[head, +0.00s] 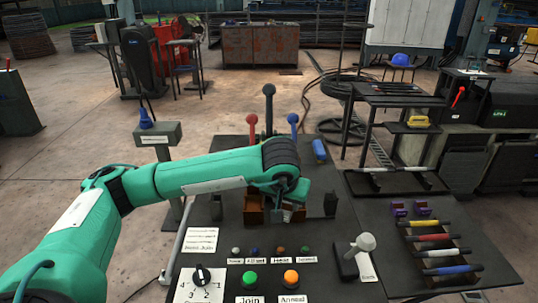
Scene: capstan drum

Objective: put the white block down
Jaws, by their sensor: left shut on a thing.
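My left gripper (289,206) hangs over the dark panel (230,222), below the end of my green left arm. It is shut on a small pale piece, which I take to be the white block (287,215). The wrist and fingers hide most of the block. Brown blocks or holders stand close beside the gripper, one (253,212) just to its left. I cannot tell whether the white block touches the panel. My right gripper is not in view.
Levers with red, black and blue knobs (269,90) rise behind my wrist. In front are small buttons, a green button (250,278), an orange button (291,277) and a rotary dial (201,276). A grey-handled lever (363,243) and a rack of coloured bars (435,237) stand right.

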